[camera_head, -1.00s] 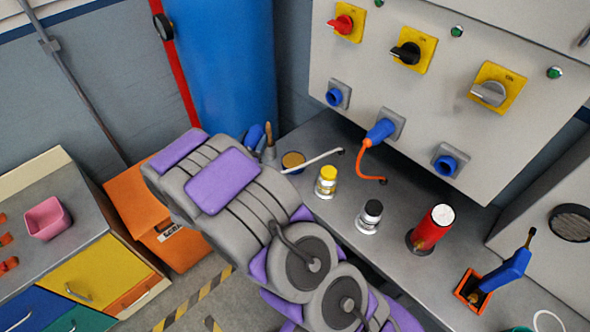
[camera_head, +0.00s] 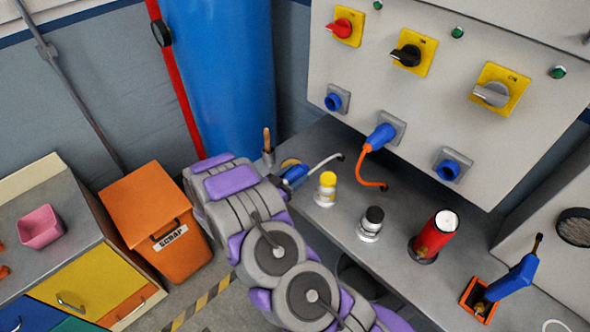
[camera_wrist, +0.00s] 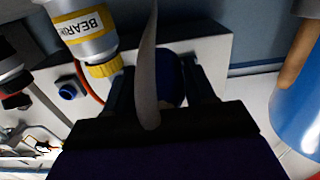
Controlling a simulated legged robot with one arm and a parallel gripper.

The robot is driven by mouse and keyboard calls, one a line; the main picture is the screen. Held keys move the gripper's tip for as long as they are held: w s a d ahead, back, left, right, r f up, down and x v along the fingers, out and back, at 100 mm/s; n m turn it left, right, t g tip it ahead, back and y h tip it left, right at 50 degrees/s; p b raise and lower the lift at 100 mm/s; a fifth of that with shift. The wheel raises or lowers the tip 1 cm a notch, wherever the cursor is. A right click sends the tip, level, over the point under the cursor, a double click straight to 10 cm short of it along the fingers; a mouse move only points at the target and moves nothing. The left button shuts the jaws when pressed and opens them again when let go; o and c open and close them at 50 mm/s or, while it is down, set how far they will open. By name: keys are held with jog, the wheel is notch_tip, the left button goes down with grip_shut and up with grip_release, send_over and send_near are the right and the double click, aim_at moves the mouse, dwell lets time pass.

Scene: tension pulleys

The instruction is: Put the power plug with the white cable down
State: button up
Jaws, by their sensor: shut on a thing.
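The blue power plug (camera_head: 296,175) with the white cable (camera_head: 322,162) is low over the left end of the grey workbench in the head view. I cannot tell whether it touches the bench top. The cable runs right to a hole at the back of the bench. In the wrist view my gripper (camera_wrist: 166,88) is shut on the blue plug (camera_wrist: 170,92), between its dark fingers. The white cable (camera_wrist: 147,65) crosses in front of the plug there. In the head view my arm hides most of the gripper.
A yellow-capped bottle (camera_head: 326,189) stands just right of the plug, then a black-capped bottle (camera_head: 371,224) and a red cylinder (camera_head: 436,236). A wooden-handled tool (camera_head: 267,148) stands behind left. An orange-cabled blue plug (camera_head: 380,137) sits in the panel's middle socket. An orange scrap bin (camera_head: 150,205) stands left.

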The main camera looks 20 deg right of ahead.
jog(key=w+d, duration=0.2)
jog(key=w, duration=0.1)
jog(key=w+d, duration=0.1)
jog(key=w, duration=0.1)
jog(key=shift+f+b, duration=0.35)
jog(key=shift+b, duration=0.05)
jog(key=shift+w+d, duration=0.15)
jog(key=shift+w, duration=0.5)
jog(key=shift+w+f+b, duration=0.2)
jog(key=shift+f+b, duration=0.05)
jog(key=shift+b, duration=0.05)
jog(key=shift+d+f+b, duration=0.1)
jog(key=shift+f+b, duration=0.35)
jog(key=shift+f, duration=1)
jog(key=shift+f, duration=0.5)
jog(key=shift+f, duration=0.1)
jog(key=o, duration=1.4)
